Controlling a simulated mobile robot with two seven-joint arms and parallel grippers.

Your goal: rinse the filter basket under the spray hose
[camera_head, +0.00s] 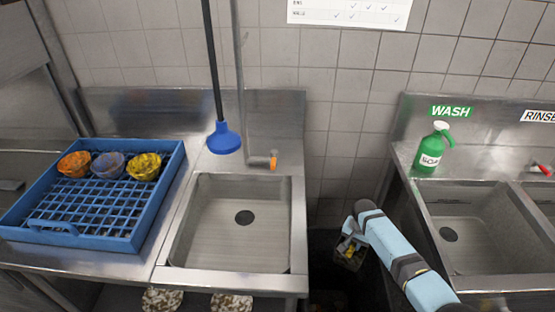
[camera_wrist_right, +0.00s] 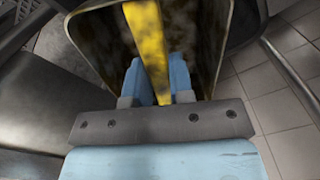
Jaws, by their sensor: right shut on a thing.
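The filter basket (camera_head: 349,259) is a dark, soiled container with a yellow handle. It hangs from my right gripper (camera_head: 348,236) over the gap between the two sink units, right of the left sink. In the right wrist view, the blue fingers of the gripper (camera_wrist_right: 155,85) are shut on the yellow handle (camera_wrist_right: 146,35), with the stained basket (camera_wrist_right: 200,35) beyond. The spray hose (camera_head: 223,138) hangs from above on a black line, its blue bell-shaped head over the back edge of the left sink (camera_head: 190,255). No water shows. My left gripper is not in view.
A blue dish rack (camera_head: 125,238) with several coloured bowls stands left of the empty left sink. An orange-tipped tap (camera_head: 273,162) is at its back. A green soap bottle (camera_head: 433,150) stands behind the wash sink (camera_head: 475,235) on the right.

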